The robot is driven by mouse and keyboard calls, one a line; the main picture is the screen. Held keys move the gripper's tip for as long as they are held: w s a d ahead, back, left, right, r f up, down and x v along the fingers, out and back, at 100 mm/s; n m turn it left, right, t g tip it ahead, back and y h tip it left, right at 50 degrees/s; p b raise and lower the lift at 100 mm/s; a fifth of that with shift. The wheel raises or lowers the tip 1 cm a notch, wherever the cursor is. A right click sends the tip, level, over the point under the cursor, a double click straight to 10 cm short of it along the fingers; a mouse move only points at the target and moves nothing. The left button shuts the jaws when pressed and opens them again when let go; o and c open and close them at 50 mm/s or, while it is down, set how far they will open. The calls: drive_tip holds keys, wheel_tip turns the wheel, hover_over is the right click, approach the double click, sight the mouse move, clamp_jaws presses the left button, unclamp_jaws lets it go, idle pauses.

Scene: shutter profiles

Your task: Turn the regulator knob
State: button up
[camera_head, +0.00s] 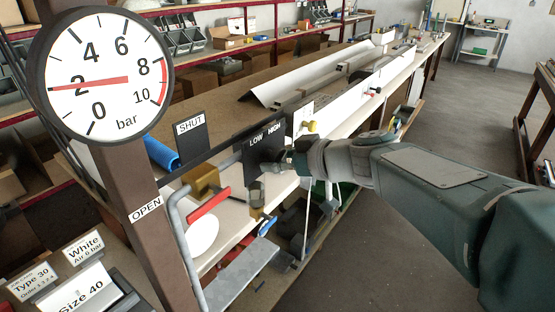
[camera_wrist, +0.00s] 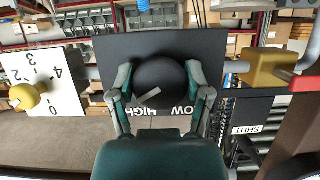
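The regulator knob (camera_wrist: 160,83) is round and black with a white pointer line. It stands out from a black panel (camera_wrist: 105,50) marked LOW and HIGH; the pointer is nearest the HIGH side in the wrist view. My gripper (camera_wrist: 160,76) has one finger on each side of the knob, and both appear to touch it. In the head view my gripper (camera_head: 290,162) reaches the panel (camera_head: 263,148) from the right and hides most of the knob. The pressure gauge (camera_head: 101,100) has a red needle close to 2 bar.
A yellow knob (camera_wrist: 28,95) on a white numbered plate is at the left in the wrist view. A red-handled valve (camera_head: 208,204) and a grey pipe (camera_head: 185,240) stand near the panel. A long workbench (camera_head: 235,95) runs behind. Floor at right is clear.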

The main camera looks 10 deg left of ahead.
drive_tip(key=shift+m, duration=0.4)
drive_tip(key=m+g+y, duration=0.1)
drive_tip(key=m+g, duration=0.1)
drive_tip(key=m, duration=0.1)
drive_tip(key=shift+f, duration=0.1)
drive_tip(key=m+g+y, duration=0.1)
drive_tip(key=m, duration=0.1)
drive_tip(key=m+g+y, duration=0.1)
drive_tip(key=m, duration=0.1)
idle(0.5)
drive_tip(key=shift+m, duration=0.4)
drive_tip(key=o, duration=1.2)
drive_tip(key=shift+c, duration=0.2)
